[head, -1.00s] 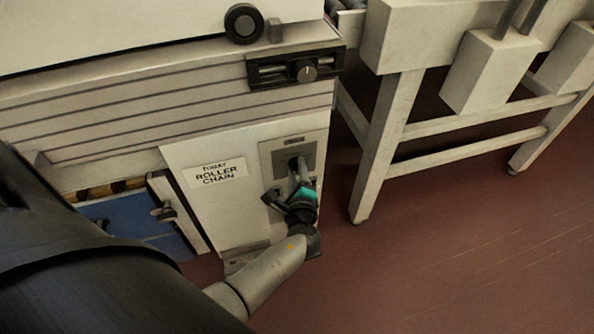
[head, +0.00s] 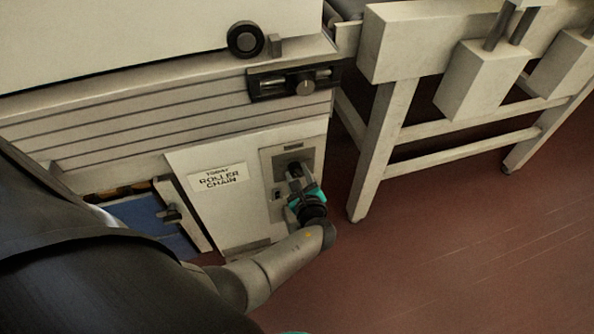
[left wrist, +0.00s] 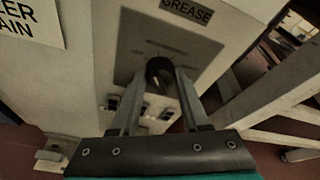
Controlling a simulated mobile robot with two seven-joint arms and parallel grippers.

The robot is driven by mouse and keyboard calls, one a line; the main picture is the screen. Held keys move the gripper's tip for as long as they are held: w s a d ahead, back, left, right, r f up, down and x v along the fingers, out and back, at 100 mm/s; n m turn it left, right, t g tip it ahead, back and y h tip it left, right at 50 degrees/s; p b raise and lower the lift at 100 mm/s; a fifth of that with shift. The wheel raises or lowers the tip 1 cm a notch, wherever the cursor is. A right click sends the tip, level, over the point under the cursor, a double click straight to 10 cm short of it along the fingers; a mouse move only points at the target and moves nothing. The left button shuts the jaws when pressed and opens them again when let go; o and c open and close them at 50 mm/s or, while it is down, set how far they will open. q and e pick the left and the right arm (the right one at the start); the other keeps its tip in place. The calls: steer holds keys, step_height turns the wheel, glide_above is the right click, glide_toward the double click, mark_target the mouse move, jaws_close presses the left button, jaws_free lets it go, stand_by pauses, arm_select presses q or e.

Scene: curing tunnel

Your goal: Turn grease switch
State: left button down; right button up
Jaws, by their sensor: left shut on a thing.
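The grease switch is a dark round knob (left wrist: 159,70) on a grey plate under a GREASE label (left wrist: 187,12) in the left wrist view. In the head view, its grey plate (head: 307,158) is on the front of the white cabinet. My left gripper (head: 294,172) reaches the plate from below. In the left wrist view, the fingers of my left gripper (left wrist: 159,84) are on either side of the knob and shut on it. The fingers hide part of the knob, so its pointing direction cannot be told. My right gripper is not in view.
A blue panel (head: 148,217) is at lower left. A pale-legged frame (head: 378,145) stands right, with clear red floor (head: 450,260) before it.

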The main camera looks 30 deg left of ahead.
arm_select(q)
steer(key=shift+m+g, duration=0.5)
steer(key=shift+m, duration=0.4)
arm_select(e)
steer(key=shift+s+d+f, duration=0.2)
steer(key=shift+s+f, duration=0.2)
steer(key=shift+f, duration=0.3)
arm_select(q)
steer(key=shift+p, duration=0.3)
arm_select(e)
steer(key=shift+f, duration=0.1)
arm_select(q)
steer(key=shift+c, duration=2)
jaws_free()
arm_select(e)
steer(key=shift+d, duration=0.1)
